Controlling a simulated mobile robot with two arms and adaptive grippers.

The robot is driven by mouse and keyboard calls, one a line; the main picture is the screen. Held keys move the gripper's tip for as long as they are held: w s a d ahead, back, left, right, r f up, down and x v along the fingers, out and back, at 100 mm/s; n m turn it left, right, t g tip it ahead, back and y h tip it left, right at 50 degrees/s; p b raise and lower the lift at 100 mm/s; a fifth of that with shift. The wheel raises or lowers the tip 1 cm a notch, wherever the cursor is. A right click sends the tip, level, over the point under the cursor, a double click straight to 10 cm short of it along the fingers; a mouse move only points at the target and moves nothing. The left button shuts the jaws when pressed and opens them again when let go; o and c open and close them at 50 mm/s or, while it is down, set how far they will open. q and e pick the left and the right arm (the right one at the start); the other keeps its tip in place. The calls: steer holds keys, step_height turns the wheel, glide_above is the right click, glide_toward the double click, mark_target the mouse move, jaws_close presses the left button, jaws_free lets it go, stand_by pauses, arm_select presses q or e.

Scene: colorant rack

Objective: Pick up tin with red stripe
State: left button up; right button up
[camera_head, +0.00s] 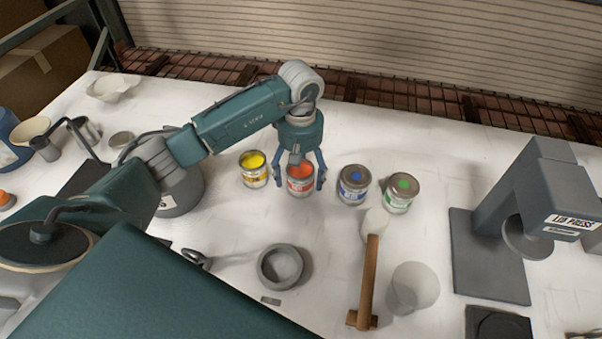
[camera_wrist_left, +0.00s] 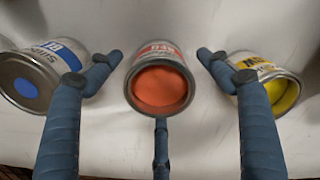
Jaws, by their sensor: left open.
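In the left wrist view the red tin (camera_wrist_left: 160,85) sits between the spread fingertips of my left gripper (camera_wrist_left: 160,55), with visible gaps on both sides. My right gripper is not in view.
A yellow tin (camera_head: 254,170) stands close on the left. A blue tin (camera_head: 353,185) and a green tin (camera_head: 401,193) stand to the right. A mallet (camera_head: 369,275), a grey bowl (camera_head: 280,267) and a grey press (camera_head: 500,225) are nearer or further right.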

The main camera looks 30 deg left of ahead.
arm_select(q)
steer(key=shift+f, duration=1.1)
steer(key=c, duration=1.2)
steer(key=shift+c, duration=1.3)
steer(key=shift+r, duration=0.15)
